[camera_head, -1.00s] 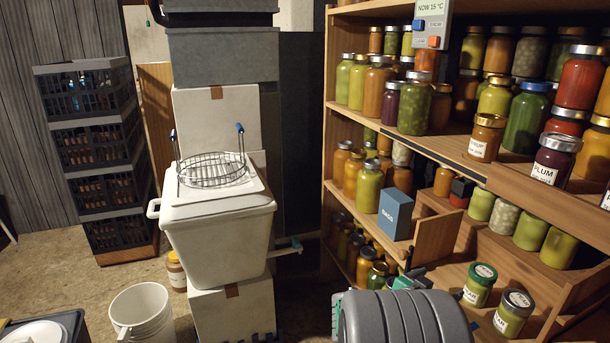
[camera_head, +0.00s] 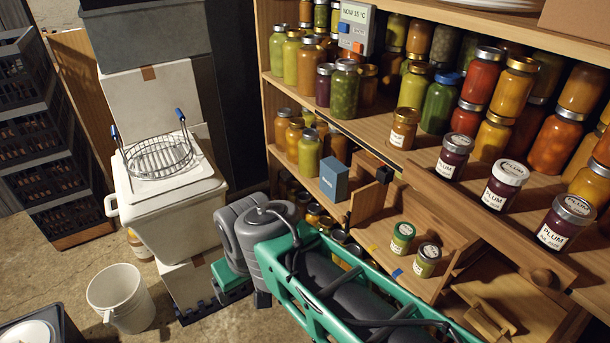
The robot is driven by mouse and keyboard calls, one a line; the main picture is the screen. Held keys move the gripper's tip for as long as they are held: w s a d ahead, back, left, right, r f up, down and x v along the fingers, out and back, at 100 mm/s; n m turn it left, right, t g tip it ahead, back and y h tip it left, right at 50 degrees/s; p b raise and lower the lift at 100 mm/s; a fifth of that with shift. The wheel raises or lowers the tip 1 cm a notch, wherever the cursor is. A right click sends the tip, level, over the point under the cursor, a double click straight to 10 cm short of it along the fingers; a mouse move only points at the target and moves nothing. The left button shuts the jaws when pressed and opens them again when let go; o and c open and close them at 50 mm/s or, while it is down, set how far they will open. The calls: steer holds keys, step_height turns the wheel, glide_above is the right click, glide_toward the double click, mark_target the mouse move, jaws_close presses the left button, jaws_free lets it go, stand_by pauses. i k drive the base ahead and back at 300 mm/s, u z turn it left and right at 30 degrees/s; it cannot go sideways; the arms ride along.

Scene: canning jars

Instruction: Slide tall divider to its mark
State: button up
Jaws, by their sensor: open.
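An upright wooden panel (camera_head: 369,201), which looks like the tall divider, stands on the lower shelf just right of the blue box. A yellow strip (camera_head: 372,247) and a blue strip (camera_head: 397,272) mark the shelf's front edge; I cannot tell which belongs to the divider.
The blue box (camera_head: 334,179) stands left of the divider. Two labelled jars, one with a green lid (camera_head: 402,237) and one with a grey lid (camera_head: 427,259), stand right of it. Plum jars (camera_head: 504,184) line the shelf above. A white bucket (camera_head: 121,297) stands on the floor.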

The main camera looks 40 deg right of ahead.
mark_target(368, 201)
steer(key=z, duration=1.05)
steer(key=k, duration=0.35)
steer(key=u, duration=1.3)
steer(key=i, duration=0.9)
steer(key=z, duration=0.1)
